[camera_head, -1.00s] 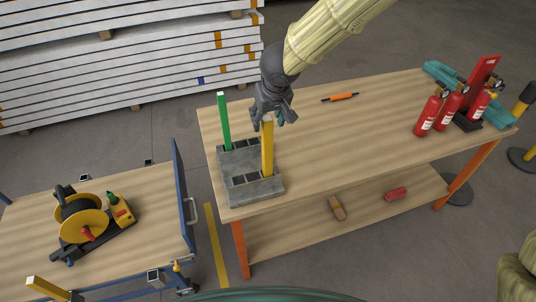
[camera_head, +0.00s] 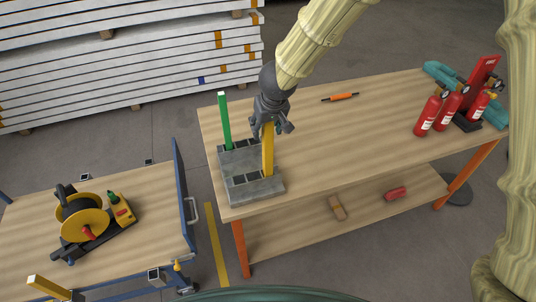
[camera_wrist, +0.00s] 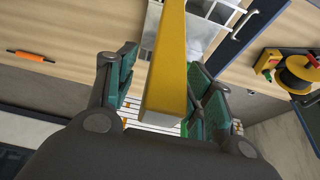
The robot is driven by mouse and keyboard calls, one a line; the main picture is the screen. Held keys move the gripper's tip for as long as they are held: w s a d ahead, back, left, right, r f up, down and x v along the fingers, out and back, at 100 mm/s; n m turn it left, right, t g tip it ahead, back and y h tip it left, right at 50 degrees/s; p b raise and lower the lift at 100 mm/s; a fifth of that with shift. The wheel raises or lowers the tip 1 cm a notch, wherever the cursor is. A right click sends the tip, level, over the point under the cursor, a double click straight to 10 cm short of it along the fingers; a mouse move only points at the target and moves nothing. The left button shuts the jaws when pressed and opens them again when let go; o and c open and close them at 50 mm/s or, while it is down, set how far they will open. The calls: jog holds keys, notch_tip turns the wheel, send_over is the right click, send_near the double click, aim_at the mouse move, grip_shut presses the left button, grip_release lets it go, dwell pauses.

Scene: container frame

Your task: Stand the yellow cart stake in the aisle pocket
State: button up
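The yellow stake (camera_head: 268,158) stands upright in a grey block rack (camera_head: 232,192) on the workbench. My gripper (camera_head: 271,126) is at its top end, with the fingers on either side. In the wrist view, the yellow stake (camera_wrist: 167,65) runs between the green-padded fingers of my gripper (camera_wrist: 165,90). A gap shows on the left side, so the fingers look open around it. The blue-framed cart (camera_head: 181,200) stands at the left. A square socket (camera_head: 155,276) shows at its near right corner. Another yellow stake (camera_head: 48,289) stands at its near left.
A green stake (camera_head: 225,122) stands in the rack, left of my gripper. A hose reel (camera_head: 82,220) sits on the cart. Red fire extinguishers (camera_head: 428,116) stand at the bench's right. An orange tool (camera_head: 340,97) lies behind. A floor gap with a yellow line (camera_head: 216,245) separates cart and bench.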

grip_shut()
